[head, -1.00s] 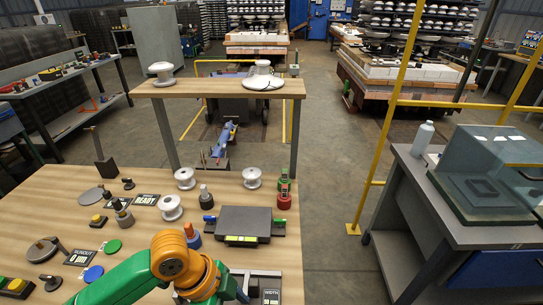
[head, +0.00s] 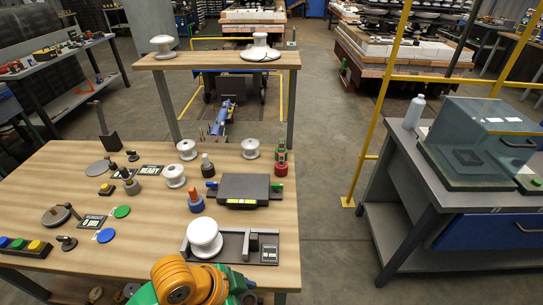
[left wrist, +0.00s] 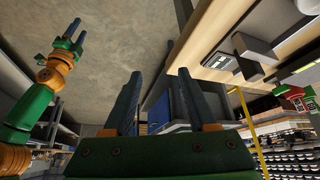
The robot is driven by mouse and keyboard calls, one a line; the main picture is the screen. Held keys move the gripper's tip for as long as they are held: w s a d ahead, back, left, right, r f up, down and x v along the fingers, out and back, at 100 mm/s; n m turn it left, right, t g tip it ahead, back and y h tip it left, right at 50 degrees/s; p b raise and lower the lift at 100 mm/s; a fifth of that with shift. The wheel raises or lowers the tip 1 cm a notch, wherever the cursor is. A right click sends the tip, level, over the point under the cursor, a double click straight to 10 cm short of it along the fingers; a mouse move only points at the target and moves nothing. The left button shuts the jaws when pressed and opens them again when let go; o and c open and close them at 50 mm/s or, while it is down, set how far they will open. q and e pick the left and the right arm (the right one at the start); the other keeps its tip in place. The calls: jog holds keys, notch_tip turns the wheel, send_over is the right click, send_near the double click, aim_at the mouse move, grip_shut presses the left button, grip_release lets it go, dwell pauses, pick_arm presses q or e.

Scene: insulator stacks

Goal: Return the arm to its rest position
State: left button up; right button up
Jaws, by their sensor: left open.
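My left gripper (left wrist: 159,73) shows in the left wrist view with its two dark fingers spread apart and nothing between them. It is clear of the wooden table (left wrist: 222,30), which lies upper right there. In the head view one of my green-and-orange arms (head: 180,280) is folded low at the bottom edge, by the table's front; no fingertips show. My right gripper (left wrist: 66,28) shows at the upper left of the left wrist view, its fingers apart and empty.
A white insulator (head: 204,234) stands on a grey fixture (head: 232,245) near the table's front edge. Several more insulators, a grey box (head: 243,188) and small tools stand behind. A yellow rail (head: 366,140) and a grey bench (head: 404,160) are to the right, across open floor.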

pick_arm(q)
jog(key=s+a+f+n+t+y, duration=0.1)
jog(key=s+a+f+n+y, duration=0.25)
jog(key=a+n, duration=0.3)
jog(key=s+a+f+n+y, duration=0.2)
jog(key=s+a+n, duration=0.2)
jog(key=a+n, duration=0.25)
notch_tip(320, 180, down, 16)
jog(key=s+m, duration=0.1)
jog(key=s+a+f+g, duration=0.1)
jog(key=s+f+g, duration=0.1)
jog(key=s+f, duration=0.9)
jog(key=shift+s+a+f+m, duration=0.15)
jog(key=shift+s+a+m, duration=0.2)
jog(key=shift+s, duration=0.75)
